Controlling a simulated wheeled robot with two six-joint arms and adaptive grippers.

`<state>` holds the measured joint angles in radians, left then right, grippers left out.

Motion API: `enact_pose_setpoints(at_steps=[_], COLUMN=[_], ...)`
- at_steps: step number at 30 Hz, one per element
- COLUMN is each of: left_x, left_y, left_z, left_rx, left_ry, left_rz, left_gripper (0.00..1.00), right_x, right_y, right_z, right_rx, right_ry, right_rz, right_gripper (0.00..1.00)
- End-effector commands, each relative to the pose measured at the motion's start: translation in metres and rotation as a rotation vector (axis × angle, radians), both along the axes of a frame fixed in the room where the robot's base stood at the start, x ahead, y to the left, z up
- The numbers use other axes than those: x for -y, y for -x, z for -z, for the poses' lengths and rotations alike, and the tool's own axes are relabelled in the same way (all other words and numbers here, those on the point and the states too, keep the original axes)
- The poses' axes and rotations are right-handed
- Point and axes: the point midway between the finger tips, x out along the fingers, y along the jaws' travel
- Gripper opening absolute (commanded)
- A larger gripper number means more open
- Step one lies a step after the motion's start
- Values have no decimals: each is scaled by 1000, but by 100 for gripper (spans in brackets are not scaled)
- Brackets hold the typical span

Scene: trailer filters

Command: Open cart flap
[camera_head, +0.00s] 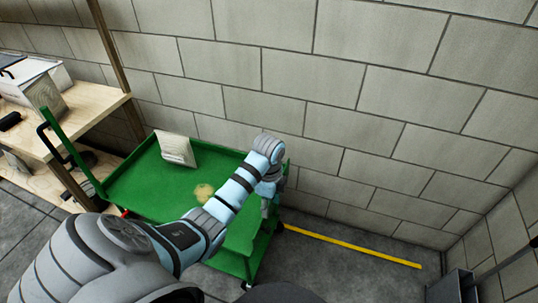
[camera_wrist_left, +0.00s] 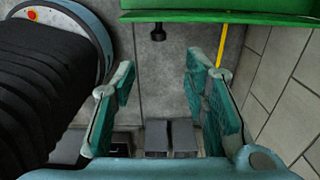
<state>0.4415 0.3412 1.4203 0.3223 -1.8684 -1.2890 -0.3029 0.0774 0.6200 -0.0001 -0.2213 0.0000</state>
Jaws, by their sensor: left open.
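The green cart (camera_head: 140,190) stands against the block wall, with a raised rim around its top tray. My left arm reaches across the tray to the cart's right end. My left gripper (camera_head: 268,200) points down there, partly hidden by its own wrist. In the left wrist view the gripper (camera_wrist_left: 160,75) is open, with nothing between its fingers. A green edge of the cart (camera_wrist_left: 220,17) runs across the top of that view, beyond the fingertips and apart from them. I cannot tell which panel is the flap. My right gripper is not in view.
A wooden shelf (camera_head: 85,110) with boxes is at the left. A yellow floor line (camera_head: 350,250) runs along the wall.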

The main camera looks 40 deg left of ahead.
Motion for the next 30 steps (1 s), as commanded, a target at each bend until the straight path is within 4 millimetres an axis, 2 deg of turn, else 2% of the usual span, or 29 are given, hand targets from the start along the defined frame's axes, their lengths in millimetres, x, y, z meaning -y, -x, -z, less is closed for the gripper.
enact_pose_setpoints(at_steps=[5, 12, 15, 19, 26, 30], left_x=[1, 1, 1, 1, 1, 1], left_y=[2, 2, 2, 2, 2, 2], left_z=[42, 112, 130, 140, 140, 139], left_rx=[-7, -5, -3, -1, -1, -1], left_ry=[2, 2, 0, -1, -1, -1], left_rz=[0, -1, 0, 0, -1, -1], left_gripper=[41, 41, 41, 41, 41, 20], right_x=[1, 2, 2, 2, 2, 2], right_y=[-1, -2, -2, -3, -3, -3], right_z=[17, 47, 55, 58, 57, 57], right_rx=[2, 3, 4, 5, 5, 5], right_ry=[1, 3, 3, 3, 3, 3], right_rz=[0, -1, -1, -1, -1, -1], right_gripper=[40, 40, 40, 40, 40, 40])
